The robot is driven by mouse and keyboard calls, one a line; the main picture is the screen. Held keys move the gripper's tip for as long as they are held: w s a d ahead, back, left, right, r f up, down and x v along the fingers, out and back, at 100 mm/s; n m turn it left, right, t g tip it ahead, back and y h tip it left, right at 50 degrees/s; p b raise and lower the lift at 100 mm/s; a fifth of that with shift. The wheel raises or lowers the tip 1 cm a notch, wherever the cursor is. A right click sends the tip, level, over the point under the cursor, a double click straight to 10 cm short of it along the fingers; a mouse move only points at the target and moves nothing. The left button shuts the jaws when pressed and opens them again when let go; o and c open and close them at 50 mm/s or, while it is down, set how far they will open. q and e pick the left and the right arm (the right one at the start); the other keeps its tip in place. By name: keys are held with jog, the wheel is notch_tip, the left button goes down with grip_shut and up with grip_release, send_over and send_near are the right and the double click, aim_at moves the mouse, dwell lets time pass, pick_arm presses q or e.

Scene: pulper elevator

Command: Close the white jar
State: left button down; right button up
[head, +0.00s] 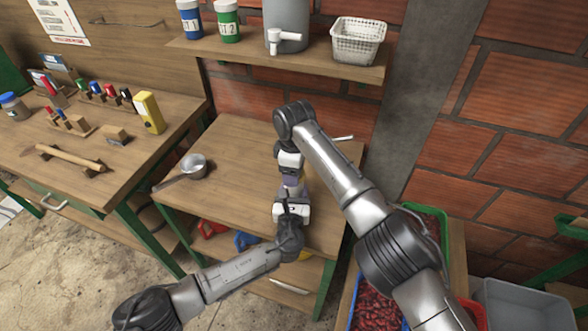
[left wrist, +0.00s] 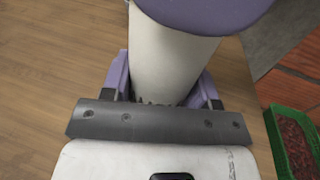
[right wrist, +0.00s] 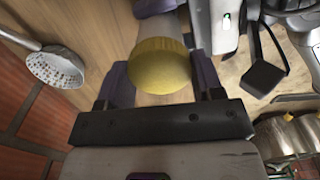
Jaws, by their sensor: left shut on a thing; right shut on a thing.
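The white jar (left wrist: 168,65) stands between the purple fingers of my left gripper (left wrist: 162,88), which is shut on its body. A purple rounded part (left wrist: 205,12) covers the jar's upper end in the left wrist view; I cannot tell whether it is a lid or part of a gripper. My right gripper (right wrist: 162,82) is shut on a round yellow piece (right wrist: 158,62) that looks like a lid. In the head view my left gripper (head: 292,203) and my right gripper (head: 290,176) meet above the table. The jar's rim is hidden.
The grippers are over the wooden table (head: 235,150). A metal strainer (head: 194,166) lies at its left. A shelf (head: 300,62) above carries a grey tank (head: 288,25), a white basket (head: 358,40) and two paint-like cans. A crate of red berries (head: 375,305) stands low at the right.

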jog(key=m, duration=0.5)
jog(key=shift+m, duration=0.3)
jog(key=o, duration=1.1)
jog(key=shift+r, duration=0.1)
notch_tip(320, 180, up, 12)
pick_arm(q)
jog(key=shift+c, duration=1.5)
grip_release()
jog(key=shift+s, duration=0.1)
